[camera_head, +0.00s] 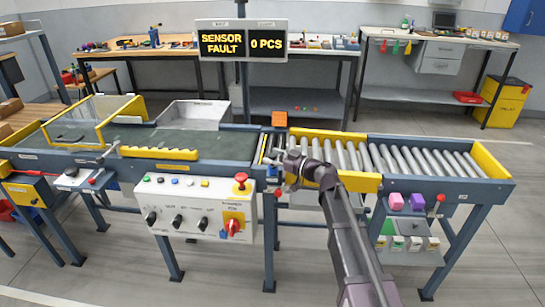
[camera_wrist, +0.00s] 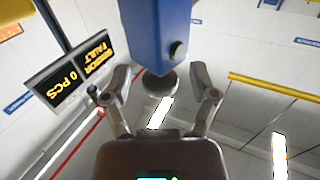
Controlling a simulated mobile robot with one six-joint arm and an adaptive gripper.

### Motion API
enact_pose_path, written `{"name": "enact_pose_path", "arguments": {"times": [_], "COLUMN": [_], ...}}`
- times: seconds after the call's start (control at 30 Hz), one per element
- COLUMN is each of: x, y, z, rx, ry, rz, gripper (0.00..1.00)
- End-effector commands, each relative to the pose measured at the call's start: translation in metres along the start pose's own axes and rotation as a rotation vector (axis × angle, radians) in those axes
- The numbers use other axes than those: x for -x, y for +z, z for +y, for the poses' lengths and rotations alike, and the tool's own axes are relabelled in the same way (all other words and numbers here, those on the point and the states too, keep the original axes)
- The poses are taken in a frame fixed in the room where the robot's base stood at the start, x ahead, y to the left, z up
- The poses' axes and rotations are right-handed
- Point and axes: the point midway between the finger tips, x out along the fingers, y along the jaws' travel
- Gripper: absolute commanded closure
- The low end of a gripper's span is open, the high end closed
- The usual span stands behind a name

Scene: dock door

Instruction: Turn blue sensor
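The blue sensor (camera_wrist: 155,28) fills the top middle of the wrist view as a blue box with a black knob on its side. My gripper (camera_wrist: 160,76) is open, with one finger on each side of the sensor's near end. I cannot tell whether the fingers touch it. In the head view my gripper (camera_head: 284,170) is at the front edge of the conveyor, by the joint between belt and rollers. I cannot make out the sensor clearly there. The display (camera_head: 242,42) reads "SENSOR FAULT" and "0 PCS"; it also shows in the wrist view (camera_wrist: 70,75).
A control panel (camera_head: 195,208) with a red button and knobs hangs at the front left. Rollers (camera_head: 420,160) run right. Purple and pink blocks (camera_head: 407,202) sit below them. Floor in front is clear.

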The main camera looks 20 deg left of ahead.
Motion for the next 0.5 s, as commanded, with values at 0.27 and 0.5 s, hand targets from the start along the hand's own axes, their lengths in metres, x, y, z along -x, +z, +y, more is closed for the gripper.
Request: {"name": "enact_pose_path", "arguments": {"times": [0.27, 0.5], "x": [0.0001, -0.0001], "y": [0.0000, -0.0001], "z": [0.0000, -0.0006], "rx": [0.000, 0.000], "ry": [0.000, 0.013], "rz": [0.000, 0.000], "gripper": [1.00, 1.00]}}
